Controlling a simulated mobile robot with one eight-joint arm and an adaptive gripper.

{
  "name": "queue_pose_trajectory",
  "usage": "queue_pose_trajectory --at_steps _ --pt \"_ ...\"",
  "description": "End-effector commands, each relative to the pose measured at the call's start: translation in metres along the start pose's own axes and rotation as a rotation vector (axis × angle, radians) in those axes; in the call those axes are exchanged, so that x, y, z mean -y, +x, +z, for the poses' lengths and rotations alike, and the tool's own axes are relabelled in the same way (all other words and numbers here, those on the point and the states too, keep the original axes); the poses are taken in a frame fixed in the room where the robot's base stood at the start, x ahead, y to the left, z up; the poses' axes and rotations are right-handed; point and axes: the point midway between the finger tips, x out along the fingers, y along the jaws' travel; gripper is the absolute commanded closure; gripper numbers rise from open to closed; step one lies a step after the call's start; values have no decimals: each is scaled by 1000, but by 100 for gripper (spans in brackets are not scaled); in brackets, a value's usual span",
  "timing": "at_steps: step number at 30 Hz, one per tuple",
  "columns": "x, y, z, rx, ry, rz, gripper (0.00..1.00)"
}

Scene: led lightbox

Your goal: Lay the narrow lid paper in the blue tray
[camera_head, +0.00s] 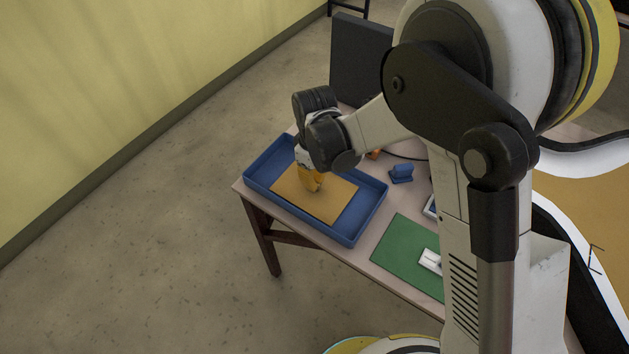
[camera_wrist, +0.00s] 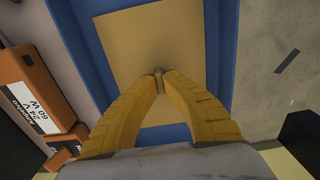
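The blue tray (camera_head: 258,181) sits on the table, and its blue walls also show in the wrist view (camera_wrist: 226,50). A flat tan paper sheet (camera_head: 330,203), which I take for the lid paper, is inside the tray's outline; the wrist view shows it (camera_wrist: 135,45) between the walls. Whether it rests fully on the tray floor is not clear. My gripper (camera_head: 312,188) points down over the sheet's middle. In the wrist view its yellow fingers (camera_wrist: 160,74) come together on a small tan tab at the sheet. My wrist hides the sheet's far part.
A green mat (camera_head: 400,250) with a white object (camera_head: 430,262) lies right of the tray. A small blue object (camera_head: 401,173) stands behind it. An orange power unit (camera_wrist: 38,95) is beside the tray. A dark panel (camera_head: 357,62) stands at the back.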

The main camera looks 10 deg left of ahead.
Motion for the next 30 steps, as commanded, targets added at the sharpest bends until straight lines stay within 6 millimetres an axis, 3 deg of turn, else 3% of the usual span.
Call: queue_pose_trajectory --at_steps 3,6,17,20,30 --pt "0 4 0 0 0 0 100" --pt "0 3 0 0 0 0 73" --pt "0 -2 0 0 0 0 73" --pt "0 -16 0 0 0 0 73" --pt "0 -92 0 0 0 0 73"
